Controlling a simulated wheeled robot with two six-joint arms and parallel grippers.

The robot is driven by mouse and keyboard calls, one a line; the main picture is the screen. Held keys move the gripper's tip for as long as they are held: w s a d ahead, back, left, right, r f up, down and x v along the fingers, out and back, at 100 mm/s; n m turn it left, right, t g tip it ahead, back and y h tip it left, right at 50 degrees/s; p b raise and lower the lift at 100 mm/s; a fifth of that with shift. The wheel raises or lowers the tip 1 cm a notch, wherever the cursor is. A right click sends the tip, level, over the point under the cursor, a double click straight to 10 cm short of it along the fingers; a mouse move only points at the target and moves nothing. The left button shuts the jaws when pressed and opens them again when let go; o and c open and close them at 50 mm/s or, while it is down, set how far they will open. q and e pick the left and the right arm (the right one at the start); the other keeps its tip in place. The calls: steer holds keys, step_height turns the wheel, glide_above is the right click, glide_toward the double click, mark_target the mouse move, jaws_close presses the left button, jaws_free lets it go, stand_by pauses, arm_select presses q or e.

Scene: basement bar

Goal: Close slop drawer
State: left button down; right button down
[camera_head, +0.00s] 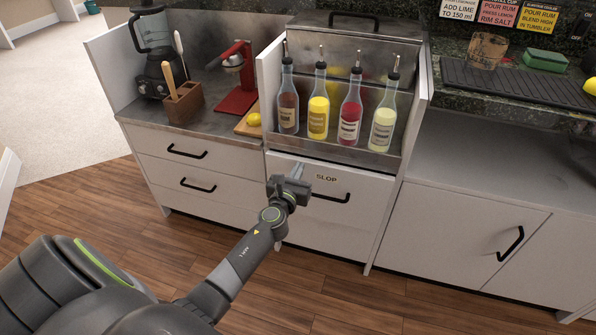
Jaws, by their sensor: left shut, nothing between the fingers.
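The slop drawer (345,217) is a white front with the label SLOP and a black bar handle (331,197). It sits under the shelf of bottles, and its front looks nearly level with the cabinet beside it; I cannot tell whether a small gap is left. My left gripper (298,170) is at the upper left of the drawer front, its fingers shut and empty. The fingertips are close to the drawer's top edge; I cannot tell whether they touch it. My gripper hides the left end of the handle. My right gripper is not in view.
Several bottles with pourers (350,110) stand in the metal well above the drawer. To the left are two drawers (190,170), a red juicer (238,85), a wooden utensil box (184,103) and a blender (153,50). A cabinet (470,215) is on the right. The wooden floor in front is clear.

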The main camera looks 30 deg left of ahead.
mark_target(302, 159)
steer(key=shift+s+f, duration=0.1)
